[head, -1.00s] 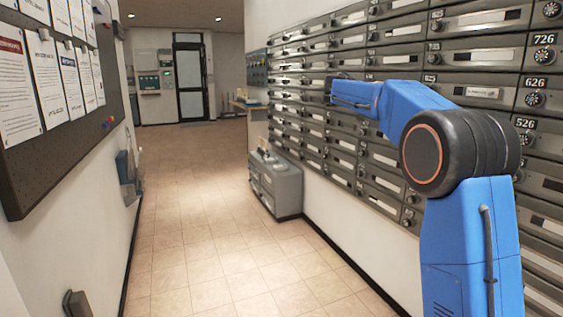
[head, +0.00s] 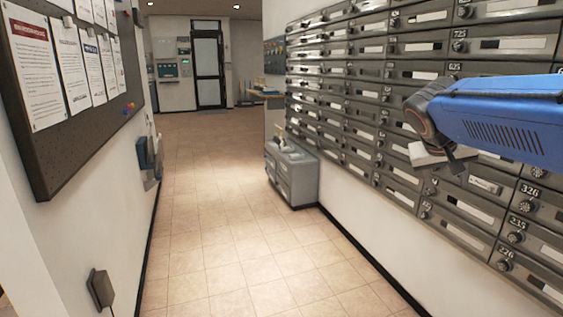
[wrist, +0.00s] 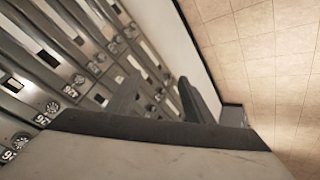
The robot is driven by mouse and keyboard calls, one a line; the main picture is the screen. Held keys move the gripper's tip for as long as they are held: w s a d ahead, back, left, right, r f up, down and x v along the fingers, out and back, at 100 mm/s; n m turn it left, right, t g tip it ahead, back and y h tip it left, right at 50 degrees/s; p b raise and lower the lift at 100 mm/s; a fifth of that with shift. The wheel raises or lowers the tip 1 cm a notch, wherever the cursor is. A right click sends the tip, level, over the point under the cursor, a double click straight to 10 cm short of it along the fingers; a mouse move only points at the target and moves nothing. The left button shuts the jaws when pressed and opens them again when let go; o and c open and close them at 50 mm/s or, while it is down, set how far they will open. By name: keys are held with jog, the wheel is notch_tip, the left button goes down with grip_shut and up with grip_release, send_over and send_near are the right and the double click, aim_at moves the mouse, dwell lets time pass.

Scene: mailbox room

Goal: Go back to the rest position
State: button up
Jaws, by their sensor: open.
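My gripper (head: 443,160) is at the end of my blue arm, at the right of the head view, in front of the wall of mailboxes (head: 466,208). In the wrist view the two dark fingers of my gripper (wrist: 162,98) stand apart with nothing seen between them. The mailbox fronts (wrist: 60,85) fill the left of that view, tilted. A pale surface with a dark edge fills the bottom of the wrist view and looks like part of my gripper.
A grey cabinet (head: 293,176) stands against the right wall below the mailboxes. A notice board (head: 70,130) hangs on the left wall. The tiled floor (head: 225,220) between is clear back to a dark-framed door (head: 208,70).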

jog(key=s+a+f+n+y, duration=0.1)
jog(key=s+a+f+y, duration=0.2)
jog(key=s+f, duration=0.7)
jog(key=s+a+f+n+y, duration=0.2)
jog(key=s+a+f, duration=0.6)
jog(key=s, duration=0.5)
notch_tip(320, 180, down, 2)
jog(key=shift+s+a+f+n+y, duration=0.15)
jog(key=shift+a+n+y, duration=0.15)
jog(key=shift+y, duration=0.4)
